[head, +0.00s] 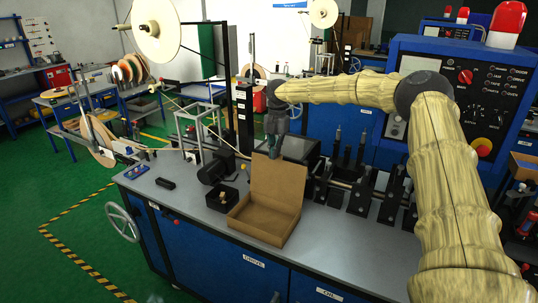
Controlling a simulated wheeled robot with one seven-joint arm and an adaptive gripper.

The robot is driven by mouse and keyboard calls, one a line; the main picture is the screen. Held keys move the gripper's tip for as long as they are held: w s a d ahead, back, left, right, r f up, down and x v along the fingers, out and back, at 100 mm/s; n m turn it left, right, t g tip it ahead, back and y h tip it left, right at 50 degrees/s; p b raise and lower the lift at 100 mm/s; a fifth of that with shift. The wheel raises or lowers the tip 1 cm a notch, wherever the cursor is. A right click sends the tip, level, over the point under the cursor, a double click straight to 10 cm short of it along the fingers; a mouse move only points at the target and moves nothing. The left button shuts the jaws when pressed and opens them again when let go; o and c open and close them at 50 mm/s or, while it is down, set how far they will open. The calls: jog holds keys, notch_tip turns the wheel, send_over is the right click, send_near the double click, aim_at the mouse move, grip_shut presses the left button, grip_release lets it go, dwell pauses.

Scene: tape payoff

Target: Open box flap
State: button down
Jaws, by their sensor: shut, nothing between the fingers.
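A brown cardboard box (265,224) stands on the grey top of the blue machine bench, near its front edge. Its large flap (277,182) stands up at the back, leaning slightly backward, and the box's inside shows. My gripper (273,152) points down just behind the flap's top edge, near its left corner. It is shut and empty; its fingertips are small here and partly hidden by the flap. I cannot tell whether it touches the flap.
A small black tray (221,198) with a pale object sits left of the box. A black motor (218,170) stands behind it. Black roller stands (362,190) line the bench to the right. A handwheel (122,223) juts from the left side.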

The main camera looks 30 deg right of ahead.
jog(key=shift+w+d, duration=0.15)
jog(key=shift+d, duration=0.3)
jog(key=shift+r, duration=0.25)
jog(key=shift+r+p, duration=0.55)
jog(key=shift+r, duration=0.1)
